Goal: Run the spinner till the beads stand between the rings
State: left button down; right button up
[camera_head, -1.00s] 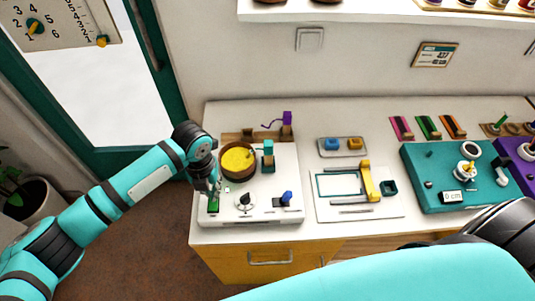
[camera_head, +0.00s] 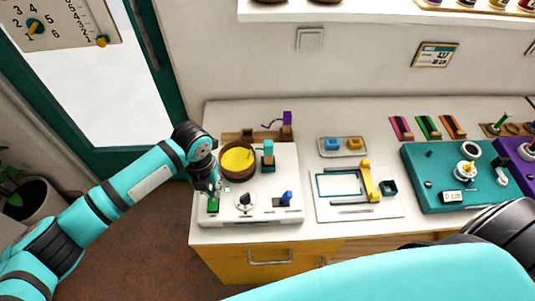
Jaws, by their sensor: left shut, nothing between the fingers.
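The spinner board (camera_head: 264,211) is a white base at the left end of the counter. It carries a brown round bowl (camera_head: 222,165) with yellow contents; single beads and rings are too small to tell. A black and white knob (camera_head: 245,201), a blue lever (camera_head: 287,197) and a green switch (camera_head: 213,205) sit along its front. My left gripper (camera_head: 215,192) is shut and empty, pointing down at the green switch; I cannot tell whether it touches. My right gripper is not in view; my turquoise arm fills the lower right.
A teal post (camera_head: 268,159) stands beside the bowl. To the right are a white board with a yellow bridge (camera_head: 370,182), a tray (camera_head: 342,154) with blue and yellow pieces, and a teal board (camera_head: 435,198). A small display (camera_head: 435,55) hangs on the wall.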

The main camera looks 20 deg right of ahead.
pick_arm(q)
jog(key=shift+f, duration=0.15)
jog(key=shift+f+b, duration=0.75)
jog(key=shift+f, duration=0.3)
notch_tip(320, 180, up, 5)
jog(key=p, duration=0.4)
jog(key=shift+r+p, duration=0.15)
jog(key=shift+p, duration=0.25)
dwell(0.3)
